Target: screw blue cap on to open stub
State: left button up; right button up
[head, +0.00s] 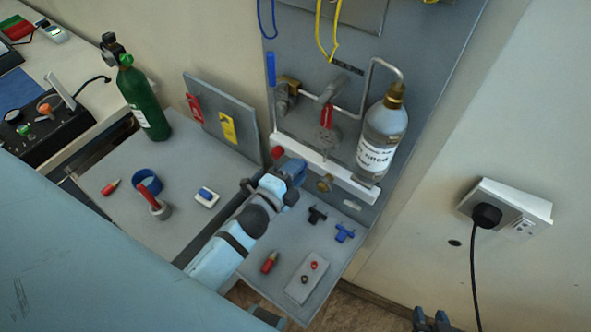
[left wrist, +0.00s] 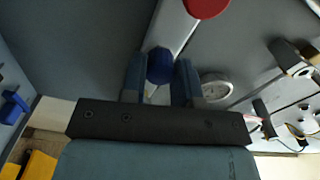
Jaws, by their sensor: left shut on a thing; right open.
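My left gripper (head: 287,170) is at the lower edge of the upright grey panel (head: 310,40). In the left wrist view its fingers (left wrist: 160,82) are shut on a round blue cap (left wrist: 160,65). In the head view the cap cannot be told apart from the dark blue fingers. A red knob (head: 277,152) is just above and left of the gripper; a red round part (left wrist: 207,6) shows in the wrist view. A brass fitting (head: 325,183) is to the right of the gripper. I cannot tell which part is the open stub. My right gripper (head: 432,320) is open at the bottom edge.
A white-labelled bottle (head: 383,135) and pipework with a red-handled valve (head: 328,115) are on the panel. A green cylinder (head: 143,97) stands at left. The lower shelf holds black (head: 317,215) and blue (head: 344,233) fittings and a grey block (head: 307,280).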

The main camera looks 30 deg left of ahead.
pick_arm(q)
jog(key=m, duration=0.3)
jog(key=m+b, duration=0.1)
jog(key=m, duration=0.2)
jog(key=shift+m, duration=0.4)
jog(key=shift+m+b, duration=0.45)
jog(key=shift+m, duration=2.95)
